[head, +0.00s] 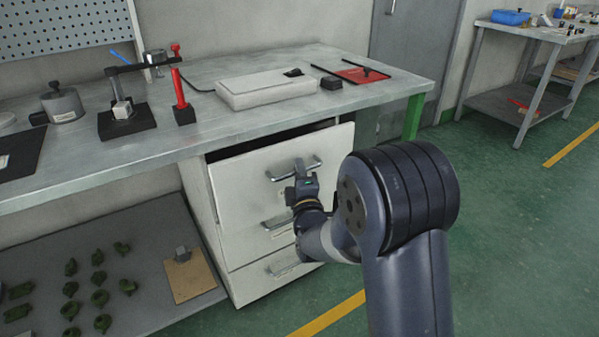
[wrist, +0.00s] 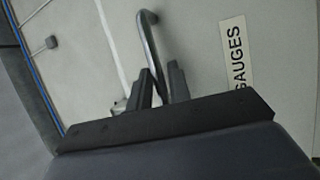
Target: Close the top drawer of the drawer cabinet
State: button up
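The white drawer cabinet (head: 202,205) stands under the workbench. Its top drawer (head: 240,182) is pulled out, with a dark gap above its front. My gripper (head: 302,170) is at the top drawer's metal handle (head: 280,176). In the wrist view, the dark fingers of my gripper (wrist: 160,72) stand close on both sides of the handle (wrist: 148,26) and appear shut on it. A "GAUGES" label (wrist: 238,58) is on the drawer front to the right. My arm hides part of the cabinet's right side in the head view.
Lower drawer handles (head: 278,222) show below. The workbench (head: 110,160) carries a white case (head: 262,90), a red mat (head: 360,74) and a stand with a red post (head: 180,90). A lower shelf (head: 140,270) with green parts is at left. Green floor is open at right.

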aim_at(285, 158)
grip_shut()
jog(key=w+a, duration=0.2)
jog(key=w, duration=0.1)
jog(key=w+a+b, duration=0.1)
jog(key=w, duration=0.1)
jog(key=shift+w+a+f, duration=0.1)
jog(key=shift+w+a, duration=0.1)
jog(key=shift+a, duration=0.15)
jog(key=shift+r, duration=0.2)
jog(key=shift+w+a, duration=0.1)
jog(key=shift+c, duration=0.4)
grip_release()
jog(key=shift+o, duration=0.6)
